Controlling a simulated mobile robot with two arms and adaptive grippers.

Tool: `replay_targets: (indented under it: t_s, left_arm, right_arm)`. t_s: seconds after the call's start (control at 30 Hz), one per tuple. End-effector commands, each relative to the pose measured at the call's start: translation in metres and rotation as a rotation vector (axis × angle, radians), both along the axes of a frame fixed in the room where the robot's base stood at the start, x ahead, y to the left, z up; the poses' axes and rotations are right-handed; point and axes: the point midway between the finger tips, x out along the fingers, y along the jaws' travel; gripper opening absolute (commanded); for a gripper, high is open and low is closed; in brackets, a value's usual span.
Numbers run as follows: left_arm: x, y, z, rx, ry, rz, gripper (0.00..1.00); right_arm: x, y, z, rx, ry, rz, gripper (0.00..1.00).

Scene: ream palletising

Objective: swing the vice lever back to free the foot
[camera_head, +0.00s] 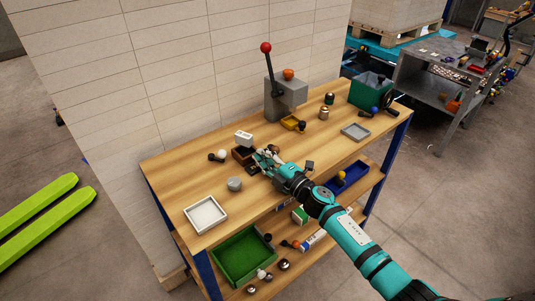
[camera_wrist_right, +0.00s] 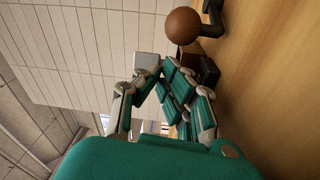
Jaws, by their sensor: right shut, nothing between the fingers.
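My right gripper (camera_head: 262,158) is shut and empty, low over the bench beside a small dark brown block (camera_head: 241,154) with a white block (camera_head: 243,138) at its far side. In the right wrist view the fingertips (camera_wrist_right: 158,70) meet near a pale block (camera_wrist_right: 148,65) and the dark brown block (camera_wrist_right: 207,70). A brown ball (camera_wrist_right: 183,26) on a dark arm shows close by there; contact with the fingers cannot be told. A grey block (camera_head: 287,98) with an upright dark lever (camera_head: 268,72) and red knob (camera_head: 265,47) stands at the back. I cannot tell which is the vice. My left gripper is not in view.
The wooden bench (camera_head: 180,180) stands against a tiled wall. Bare wood lies at the left end.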

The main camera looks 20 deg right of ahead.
Motion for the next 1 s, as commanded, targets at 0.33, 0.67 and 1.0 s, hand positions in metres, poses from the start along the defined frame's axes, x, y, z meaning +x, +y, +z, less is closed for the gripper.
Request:
replay_targets:
  t_s: [0.33,0.67,1.0]
  left_arm:
    - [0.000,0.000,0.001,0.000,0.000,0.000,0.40]
    - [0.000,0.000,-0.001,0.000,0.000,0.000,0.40]
    - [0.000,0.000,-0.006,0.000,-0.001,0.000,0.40]
  right_arm:
    - [0.001,-0.013,-0.002,0.001,-0.002,0.000,0.00]
    - [0.000,-0.015,-0.002,0.000,-0.002,0.014,0.00]
    - [-0.001,-0.019,-0.002,-0.001,-0.001,0.071,0.00]
